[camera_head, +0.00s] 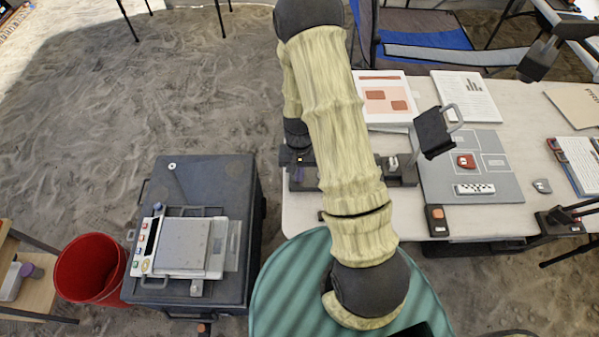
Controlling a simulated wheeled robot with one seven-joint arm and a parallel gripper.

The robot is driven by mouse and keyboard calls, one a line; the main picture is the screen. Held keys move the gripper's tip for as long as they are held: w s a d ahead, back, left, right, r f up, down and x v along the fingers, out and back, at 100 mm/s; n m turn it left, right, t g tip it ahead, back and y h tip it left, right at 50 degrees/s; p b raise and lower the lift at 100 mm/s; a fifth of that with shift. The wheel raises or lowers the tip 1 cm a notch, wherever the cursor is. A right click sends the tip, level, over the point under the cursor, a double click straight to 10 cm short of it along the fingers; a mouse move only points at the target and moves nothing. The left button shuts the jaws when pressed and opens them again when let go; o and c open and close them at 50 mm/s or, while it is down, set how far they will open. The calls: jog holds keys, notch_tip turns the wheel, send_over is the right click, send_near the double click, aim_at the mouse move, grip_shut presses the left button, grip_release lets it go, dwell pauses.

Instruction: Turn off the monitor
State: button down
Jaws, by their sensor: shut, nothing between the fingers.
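I cannot identify the monitor for certain. A tilted dark panel (433,132) with a grey handle stands on the near part of the table, right of my arm, and may be it. A small black box (437,220) with an orange top sits at the table's front edge. My arm rises from the bottom centre, folds at the top and comes down behind itself. Its dark wrist shows left of the upper arm, by the table's left end. My fingertips cannot be made out there. The arm hides part of the table and of the dark equipment (306,179) there.
The white table (310,217) holds papers, a grey mat (490,142) and another dark stand (540,60). At left, a dark case (170,178) carries a flat device (187,246) with coloured buttons. A red bucket (90,268) stands beside it. The sandy floor at upper left is mostly clear.

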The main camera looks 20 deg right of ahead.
jog(key=shift+s+f, duration=0.1)
jog(key=shift+f, duration=0.05)
jog(key=shift+w+d+r+p, duration=0.1)
jog(key=shift+w+d+p, duration=0.1)
jog(key=shift+w, duration=0.15)
jog(key=shift+w+d+r+p, duration=0.1)
jog(key=shift+w+p, duration=0.05)
jog(key=shift+w, duration=0.15)
jog(key=shift+r, duration=0.1)
notch_tip(320, 180, up, 4)
jog(key=p, duration=0.4)
jog(key=shift+s+a+r, duration=0.1)
jog(key=shift+s+r, duration=0.05)
jog(key=shift+r, duration=0.1)
jog(key=shift+s+r+b, duration=0.1)
jog(key=shift+r+b, duration=0.15)
jog(key=shift+b, duration=0.25)
notch_tip(320, 180, up, 9)
jog(key=s, duration=0.1)
jog(key=shift+s+a+f+b, duration=0.15)
jog(key=shift+s+a+b, duration=0.15)
jog(key=shift+b, duration=0.15)
